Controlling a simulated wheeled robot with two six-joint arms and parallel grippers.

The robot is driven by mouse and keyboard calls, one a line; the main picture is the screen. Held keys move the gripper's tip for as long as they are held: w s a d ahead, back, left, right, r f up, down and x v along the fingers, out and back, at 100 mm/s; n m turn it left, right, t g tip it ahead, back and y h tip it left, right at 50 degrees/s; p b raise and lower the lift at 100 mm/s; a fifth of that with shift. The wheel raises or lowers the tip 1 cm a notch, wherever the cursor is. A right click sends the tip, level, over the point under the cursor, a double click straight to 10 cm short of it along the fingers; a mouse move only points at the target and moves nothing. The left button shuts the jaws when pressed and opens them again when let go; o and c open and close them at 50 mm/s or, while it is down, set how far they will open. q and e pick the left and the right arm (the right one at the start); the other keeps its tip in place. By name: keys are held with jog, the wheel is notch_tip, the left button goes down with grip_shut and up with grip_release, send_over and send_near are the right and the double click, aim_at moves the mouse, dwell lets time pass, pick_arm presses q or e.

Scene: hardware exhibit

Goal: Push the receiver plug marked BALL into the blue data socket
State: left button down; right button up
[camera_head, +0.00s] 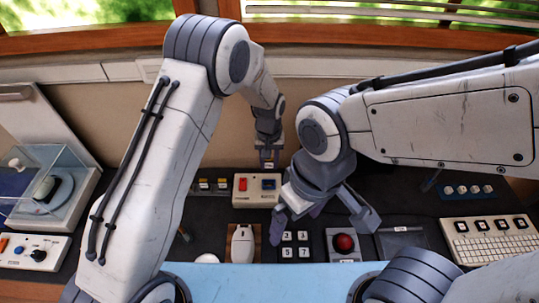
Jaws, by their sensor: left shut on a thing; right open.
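My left gripper (268,152) is shut on a small dark plug (268,165) with a pale label too small to read. It holds the plug just above and behind a cream box (243,197). The blue data socket (268,185) is at the right of the box's top, below the plug; the two look apart. A red socket (243,184) is to its left. My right gripper (322,220) is open and empty, low over the desk right of the box, with its fingers spread above the keypad area. Part of the box's right side is close to my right gripper.
Two yellow-marked pieces (213,184) sit left of the box. A white mouse (242,244), a number keypad (295,245), a red ball unit (343,243) and a keyboard (490,237) line the front. A clear case (45,185) stands left. The wall is close behind.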

aim_at(269, 172)
pick_arm(q)
jog(key=shift+a+f+b, duration=0.1)
jog(key=shift+f+b, duration=0.7)
jog(key=shift+f, duration=0.35)
jog(key=shift+f+b, duration=1.4)
jog(key=shift+f, duration=0.6)
jog(key=shift+s+f+b, duration=0.1)
jog(key=shift+f+b, duration=0.5)
jog(key=shift+f, duration=0.35)
grip_release()
dwell(0.3)
jog(key=shift+r+p, duration=2.5)
jog(key=shift+r, duration=1)
